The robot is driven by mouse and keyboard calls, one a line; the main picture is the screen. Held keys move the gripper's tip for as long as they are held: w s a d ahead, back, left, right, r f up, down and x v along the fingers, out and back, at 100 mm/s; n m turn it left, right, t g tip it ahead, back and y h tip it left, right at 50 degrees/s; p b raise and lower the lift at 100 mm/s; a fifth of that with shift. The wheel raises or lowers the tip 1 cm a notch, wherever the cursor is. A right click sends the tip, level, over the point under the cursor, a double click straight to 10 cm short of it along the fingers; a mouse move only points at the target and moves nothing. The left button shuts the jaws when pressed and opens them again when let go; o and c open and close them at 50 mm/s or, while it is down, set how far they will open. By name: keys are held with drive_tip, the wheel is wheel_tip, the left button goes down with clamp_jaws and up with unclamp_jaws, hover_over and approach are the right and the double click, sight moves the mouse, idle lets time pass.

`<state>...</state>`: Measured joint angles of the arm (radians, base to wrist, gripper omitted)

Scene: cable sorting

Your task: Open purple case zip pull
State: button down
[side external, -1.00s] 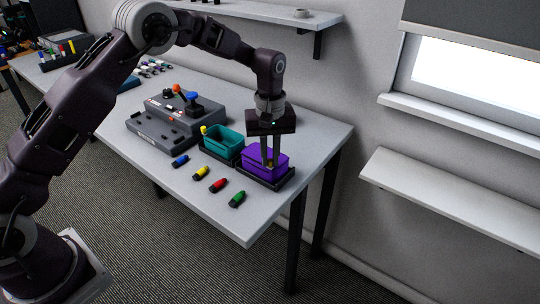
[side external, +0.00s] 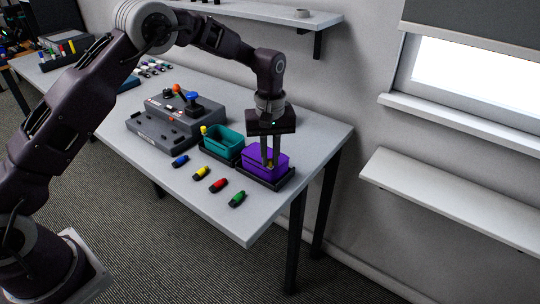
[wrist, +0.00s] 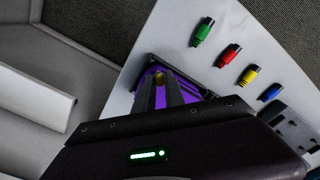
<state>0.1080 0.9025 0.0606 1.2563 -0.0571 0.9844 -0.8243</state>
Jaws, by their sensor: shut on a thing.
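The purple case (side external: 258,164) sits in a black tray (side external: 284,183) near the right end of the table. It also shows in the wrist view (wrist: 146,97), mostly hidden behind my gripper. A small yellow zip pull (wrist: 159,77) shows at my fingertips in the wrist view. My gripper (side external: 270,164) points straight down over the purple case, its fingers close together and shut on the zip pull. The exact contact is too small to make out in the side view.
An open teal case (side external: 224,139) with a yellow pull stands left of the purple case. Blue (side external: 180,161), yellow (side external: 201,173), red (side external: 219,185) and green (side external: 237,199) connectors lie along the front. A grey device (side external: 178,120) stands behind them. The table's right edge is close.

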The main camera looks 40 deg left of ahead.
drive_tip(key=a, duration=0.8)
drive_tip(key=shift+a, duration=0.35)
drive_tip(key=c, duration=1.4)
unclamp_jaws()
